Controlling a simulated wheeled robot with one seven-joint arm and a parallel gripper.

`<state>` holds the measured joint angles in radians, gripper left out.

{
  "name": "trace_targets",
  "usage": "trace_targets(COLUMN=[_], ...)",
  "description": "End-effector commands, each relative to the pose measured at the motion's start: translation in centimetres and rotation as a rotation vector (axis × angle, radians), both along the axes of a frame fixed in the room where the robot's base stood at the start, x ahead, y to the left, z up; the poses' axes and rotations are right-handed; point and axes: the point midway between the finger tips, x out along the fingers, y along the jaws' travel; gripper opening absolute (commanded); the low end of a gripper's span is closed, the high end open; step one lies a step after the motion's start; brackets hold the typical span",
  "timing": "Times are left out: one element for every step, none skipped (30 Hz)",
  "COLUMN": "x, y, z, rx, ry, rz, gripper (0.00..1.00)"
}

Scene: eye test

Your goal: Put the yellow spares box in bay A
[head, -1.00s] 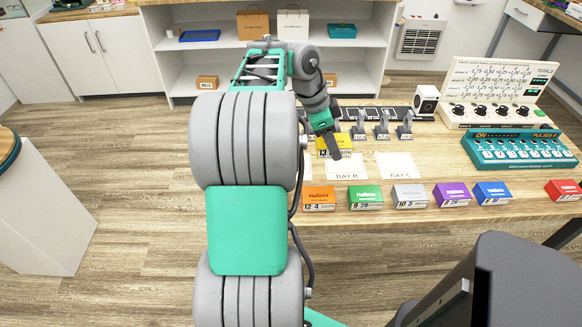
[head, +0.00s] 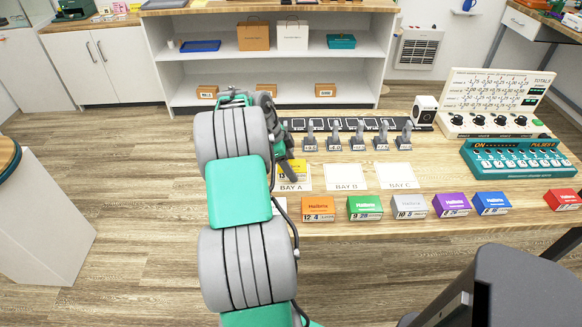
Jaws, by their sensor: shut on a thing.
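The yellow spares box (head: 299,171) shows over the back part of the white BAY A card (head: 291,187) on the table, partly hidden by my gripper. My gripper (head: 290,166) reaches down from the left and is shut on the box. I cannot tell whether the box touches the card or is held a little above it. The front of the card with its printed name is clear. The empty BAY B card (head: 345,177) and BAY C card (head: 397,176) lie to the right.
Orange (head: 318,208), green (head: 364,207), grey (head: 409,206), purple (head: 451,204), blue (head: 491,203) and red (head: 562,200) boxes line the wooden table's front. Several grey levers (head: 357,138) stand behind the cards. A teal pulse unit (head: 518,157) is at the right.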

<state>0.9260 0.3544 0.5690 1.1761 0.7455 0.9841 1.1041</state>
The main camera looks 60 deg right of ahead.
Motion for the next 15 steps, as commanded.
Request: trace_targets(x=[0.06, 0.06, 0.06, 0.05, 0.05, 0.04, 0.04, 0.04, 0.03, 0.03, 0.03, 0.03, 0.03, 0.03, 0.02], y=[-0.09, -0.09, -0.09, -0.09, -0.09, -0.08, -0.07, -0.07, -0.07, -0.06, -0.06, -0.06, -0.06, -0.06, -0.07], z=[0.10, 0.14, 0.14, 0.13, 0.13, 0.05, -0.08, -0.23, -0.38, -0.21, -0.17, -0.17, -0.17, -0.17, -0.16], rx=[-0.004, -0.004, -0.004, -0.004, -0.004, -0.004, -0.003, -0.003, -0.003, -0.003, -0.003, -0.002, -0.002, -0.002, -0.002], ry=[-0.002, -0.002, -0.002, -0.002, -0.002, -0.002, -0.001, -0.001, -0.001, -0.001, -0.001, -0.001, -0.001, -0.001, -0.001], rz=[0.000, 0.000, 0.000, 0.000, 0.001, 0.001, 0.000, 0.000, 0.000, 0.000, 0.000, 0.001, 0.001, 0.001, 0.001], gripper=[0.10, 0.10, 0.10, 0.10, 0.10, 0.10, 0.10, 0.10, 0.10, 0.57, 0.59, 0.62, 0.65, 0.67, 0.71])
